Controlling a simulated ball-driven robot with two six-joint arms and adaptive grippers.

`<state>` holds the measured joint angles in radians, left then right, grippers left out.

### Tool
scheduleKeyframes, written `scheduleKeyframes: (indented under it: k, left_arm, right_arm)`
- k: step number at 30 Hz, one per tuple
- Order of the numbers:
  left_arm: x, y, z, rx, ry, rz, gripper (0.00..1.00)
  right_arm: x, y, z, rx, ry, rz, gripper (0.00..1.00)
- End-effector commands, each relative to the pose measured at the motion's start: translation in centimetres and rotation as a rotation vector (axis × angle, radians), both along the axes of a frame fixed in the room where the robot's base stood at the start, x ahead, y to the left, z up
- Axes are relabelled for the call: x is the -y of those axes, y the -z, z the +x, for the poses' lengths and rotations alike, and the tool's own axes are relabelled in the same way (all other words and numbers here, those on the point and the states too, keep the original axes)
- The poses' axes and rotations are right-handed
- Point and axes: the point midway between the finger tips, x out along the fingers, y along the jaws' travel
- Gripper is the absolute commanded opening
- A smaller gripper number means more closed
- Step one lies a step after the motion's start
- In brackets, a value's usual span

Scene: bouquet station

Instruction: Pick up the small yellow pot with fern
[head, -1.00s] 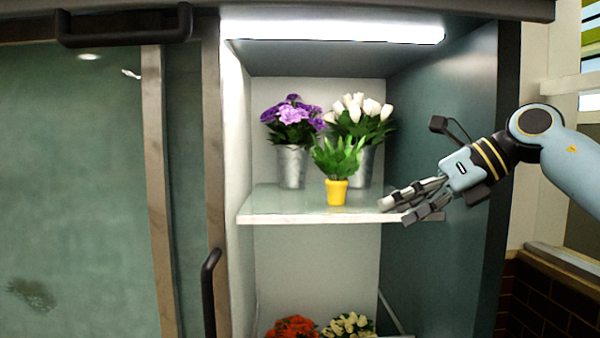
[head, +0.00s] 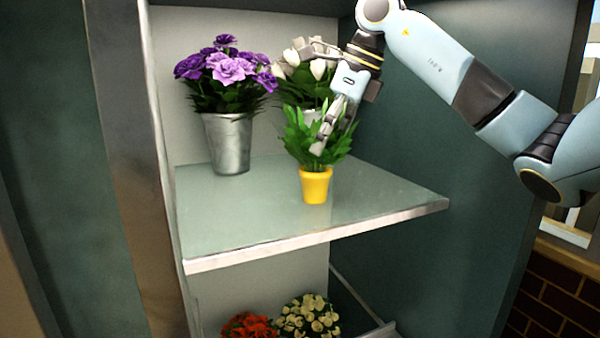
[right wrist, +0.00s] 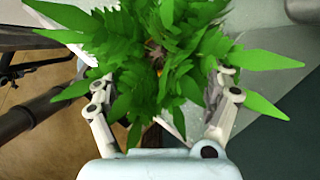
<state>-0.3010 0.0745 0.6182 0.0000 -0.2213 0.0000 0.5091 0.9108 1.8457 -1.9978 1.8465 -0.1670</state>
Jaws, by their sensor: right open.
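The small yellow pot (head: 316,186) stands upright on the glass shelf, with the green fern (head: 303,140) rising from it. In the right wrist view the fern (right wrist: 165,75) fills the middle and hides nearly all of the pot. My right gripper (head: 328,140) points down over the fern from above. Its fingers are apart, one on each side of the leaves in the right wrist view (right wrist: 160,100). I cannot tell whether they touch the leaves. My left gripper is not in view.
A metal bucket of purple flowers (head: 228,145) stands to the left on the shelf (head: 385,205). White tulips (head: 290,68) stand behind the fern, partly hidden by my gripper. Orange (head: 250,326) and cream flowers (head: 307,318) are below. The cabinet's dark side wall (head: 430,150) is on the right.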

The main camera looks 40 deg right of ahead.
Motion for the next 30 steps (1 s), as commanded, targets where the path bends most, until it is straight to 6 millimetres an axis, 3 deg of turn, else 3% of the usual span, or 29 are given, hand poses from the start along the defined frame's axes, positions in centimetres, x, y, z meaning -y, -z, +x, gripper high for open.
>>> scheduleKeyframes:
  k: [12,21,30]
  left_arm:
    - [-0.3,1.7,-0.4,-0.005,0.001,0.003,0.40]
    - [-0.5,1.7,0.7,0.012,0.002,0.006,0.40]
    - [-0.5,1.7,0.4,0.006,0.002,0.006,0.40]
  right_arm:
    - [-0.8,5.8,1.9,-0.001,0.000,0.003,0.84]
    - [-0.8,6.2,2.2,0.000,0.001,0.000,0.84]
    - [-0.8,6.2,2.2,0.000,0.001,0.000,0.47]
